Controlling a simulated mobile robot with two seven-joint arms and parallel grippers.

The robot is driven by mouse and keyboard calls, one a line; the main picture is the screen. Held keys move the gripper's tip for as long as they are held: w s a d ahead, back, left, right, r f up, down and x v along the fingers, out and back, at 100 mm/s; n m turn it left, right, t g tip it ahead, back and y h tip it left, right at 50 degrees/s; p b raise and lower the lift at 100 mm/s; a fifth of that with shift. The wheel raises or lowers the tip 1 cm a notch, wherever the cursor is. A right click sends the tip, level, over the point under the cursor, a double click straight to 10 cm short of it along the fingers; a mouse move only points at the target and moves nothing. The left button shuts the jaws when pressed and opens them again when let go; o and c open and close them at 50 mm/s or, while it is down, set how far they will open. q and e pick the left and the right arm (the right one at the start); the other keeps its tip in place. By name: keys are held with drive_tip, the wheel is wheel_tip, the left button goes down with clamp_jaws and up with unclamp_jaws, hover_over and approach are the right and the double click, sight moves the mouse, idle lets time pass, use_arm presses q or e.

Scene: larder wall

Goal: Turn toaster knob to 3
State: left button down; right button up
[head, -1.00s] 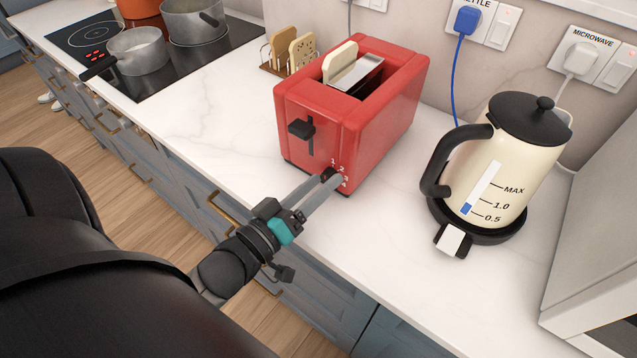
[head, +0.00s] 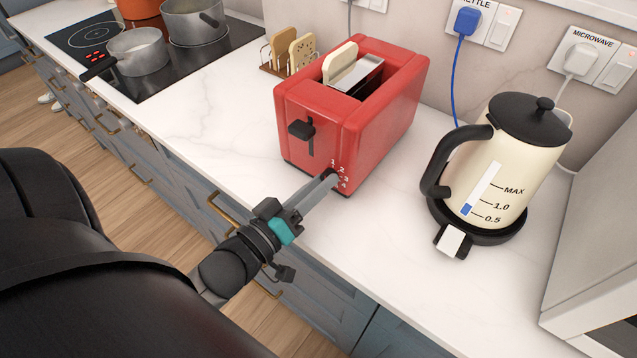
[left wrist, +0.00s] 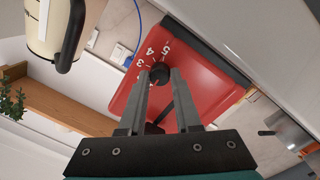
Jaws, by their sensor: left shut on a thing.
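The red toaster (head: 385,125) stands on the white counter, with a slice of bread (head: 340,63) in one slot. Its black lever (head: 302,129) is high on the front face. The round dark knob (left wrist: 159,70) is low on that face, ringed by white numbers; 3, 4 and 5 read clearly in the left wrist view. My left gripper (head: 330,178) is at the knob, its fingers shut on the knob's sides; it also shows in the left wrist view (left wrist: 159,76). The fingers mostly hide the knob in the head view. I cannot tell which number it points to. My right gripper is not in view.
A cream kettle (head: 493,172) on its black base stands right of the toaster. A toast rack (head: 289,54) stands behind left, and a hob (head: 165,82) with pots is far left. Bare counter (head: 400,240) lies in front of the toaster.

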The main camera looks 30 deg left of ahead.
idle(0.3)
use_arm(q)
drive_tip(key=m+p, duration=0.3)
drive_tip(key=shift+r+p, duration=0.2)
drive_tip(key=shift+p, duration=0.1)
drive_tip(key=m+p, duration=0.2)
drive_tip(key=m, duration=0.1)
drive_tip(key=shift+m+p, duration=0.35)
drive_tip(key=shift+m, duration=0.05)
drive_tip(key=m+p, duration=0.2)
drive_tip(key=m, duration=0.2)
drive_tip(key=shift+y, duration=0.4)
drive_tip(key=shift+f+m+p, duration=0.1)
drive_tip(key=shift+m+p, duration=0.65)
drive_tip(key=shift+m, duration=1.45)
drive_tip(key=c, duration=0.6)
unclamp_jaws()
